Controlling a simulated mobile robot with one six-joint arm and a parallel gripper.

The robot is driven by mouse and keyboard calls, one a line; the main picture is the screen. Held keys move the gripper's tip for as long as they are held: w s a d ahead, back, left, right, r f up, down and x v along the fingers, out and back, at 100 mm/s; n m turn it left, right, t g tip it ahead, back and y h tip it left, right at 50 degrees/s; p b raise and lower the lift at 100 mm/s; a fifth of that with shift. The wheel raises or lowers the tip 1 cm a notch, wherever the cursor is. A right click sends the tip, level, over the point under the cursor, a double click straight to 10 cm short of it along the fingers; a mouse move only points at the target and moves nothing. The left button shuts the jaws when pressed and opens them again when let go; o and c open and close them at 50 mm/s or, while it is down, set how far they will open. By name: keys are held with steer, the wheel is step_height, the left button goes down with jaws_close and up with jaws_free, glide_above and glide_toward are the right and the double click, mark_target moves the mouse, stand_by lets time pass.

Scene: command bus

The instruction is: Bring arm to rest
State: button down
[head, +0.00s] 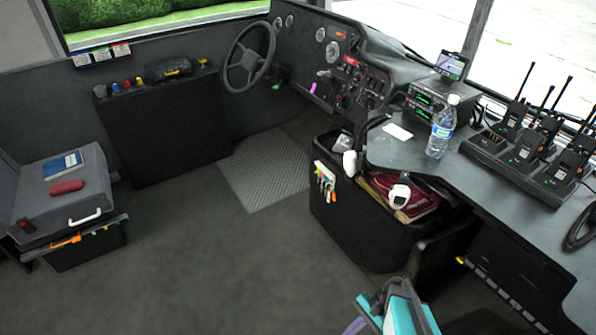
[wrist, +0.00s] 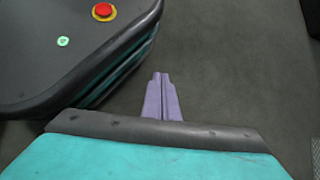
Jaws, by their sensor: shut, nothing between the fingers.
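My gripper (wrist: 161,78) shows in the wrist view as two purple fingers pressed together with nothing between them. The fingers are over bare dark floor, beside my own base with its red button. In the head view my teal and grey arm (head: 398,308) is at the bottom edge, right of centre. A small purple part of the gripper shows at its left, and the fingertips are not clear there.
A desk (head: 400,152) at the right holds a water bottle (head: 441,128) and radios in a charger (head: 515,165). A black bin (head: 345,215) stands below it. The floor (head: 215,255) between is clear.

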steer(key=s+r+n+g+h+p, duration=0.1)
steer(key=s+r+n+h+p, duration=0.2)
steer(key=s+r+n+h, duration=0.3)
steer(key=shift+s+a+r+n+g+h+p, duration=0.3)
steer(key=shift+s+n+h, duration=0.3)
steer(key=shift+s+n, duration=1.35)
steer(key=shift+w+n, duration=0.45)
steer(key=shift+w, duration=0.1)
